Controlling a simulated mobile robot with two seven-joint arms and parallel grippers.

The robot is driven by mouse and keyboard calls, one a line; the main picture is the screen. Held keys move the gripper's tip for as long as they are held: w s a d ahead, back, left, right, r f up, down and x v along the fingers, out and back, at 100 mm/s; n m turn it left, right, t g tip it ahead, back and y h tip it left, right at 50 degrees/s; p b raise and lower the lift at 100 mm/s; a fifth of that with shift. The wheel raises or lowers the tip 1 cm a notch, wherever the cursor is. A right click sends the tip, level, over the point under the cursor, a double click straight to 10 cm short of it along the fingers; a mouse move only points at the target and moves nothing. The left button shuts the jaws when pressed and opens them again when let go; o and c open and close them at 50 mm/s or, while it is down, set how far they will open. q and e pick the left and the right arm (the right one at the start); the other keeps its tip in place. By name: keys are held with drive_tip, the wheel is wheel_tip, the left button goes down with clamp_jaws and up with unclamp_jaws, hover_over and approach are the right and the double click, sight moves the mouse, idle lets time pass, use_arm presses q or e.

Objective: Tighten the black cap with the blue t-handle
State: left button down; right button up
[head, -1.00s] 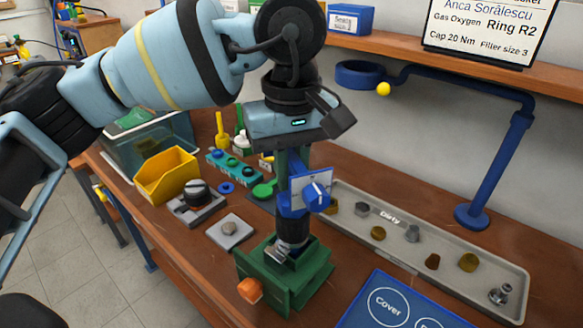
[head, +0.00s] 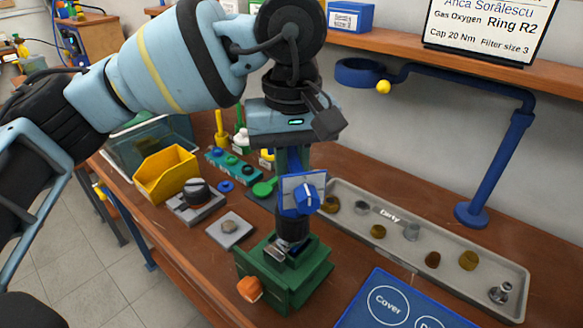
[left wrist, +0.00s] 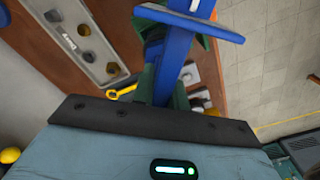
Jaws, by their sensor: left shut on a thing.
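The blue t-handle (head: 302,207) stands upright above the green vise (head: 290,280), its dial plate facing me. My left gripper (head: 291,160) points down from above and is shut on the handle's upper part. The handle also shows between the fingers in the left wrist view (left wrist: 172,65). Under the handle, a black cylindrical part (head: 293,231), seemingly the black cap, sits over the vise jaws. The handle's lower end meets it, but I cannot see how they engage. My right gripper is not in view.
A grey tray marked Dirty (head: 455,262) with several fittings lies right of the vise. A blue board (head: 350,318) is in front. Grey fixtures (head: 222,240), a yellow bin (head: 165,178) and a teal rack (head: 222,165) are to the left. A blue stand (head: 505,160) rises behind.

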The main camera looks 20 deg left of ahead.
use_arm(q)
drive_tip(key=shift+r, duration=0.1)
drive_tip(key=shift+m, duration=0.8)
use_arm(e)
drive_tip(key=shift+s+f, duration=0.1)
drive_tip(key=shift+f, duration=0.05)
use_arm(q)
drive_tip(key=shift+d, duration=0.1)
drive_tip(key=shift+m, duration=0.8)
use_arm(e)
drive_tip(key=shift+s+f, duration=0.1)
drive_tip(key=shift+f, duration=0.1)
use_arm(q)
drive_tip(key=shift+b, duration=0.3)
drive_tip(key=shift+m, duration=0.8)
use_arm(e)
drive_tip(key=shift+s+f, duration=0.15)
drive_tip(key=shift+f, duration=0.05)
use_arm(q)
drive_tip(key=shift+d+m+b, duration=0.1)
drive_tip(key=shift+m+b, duration=0.2)
drive_tip(key=shift+m, duration=0.5)
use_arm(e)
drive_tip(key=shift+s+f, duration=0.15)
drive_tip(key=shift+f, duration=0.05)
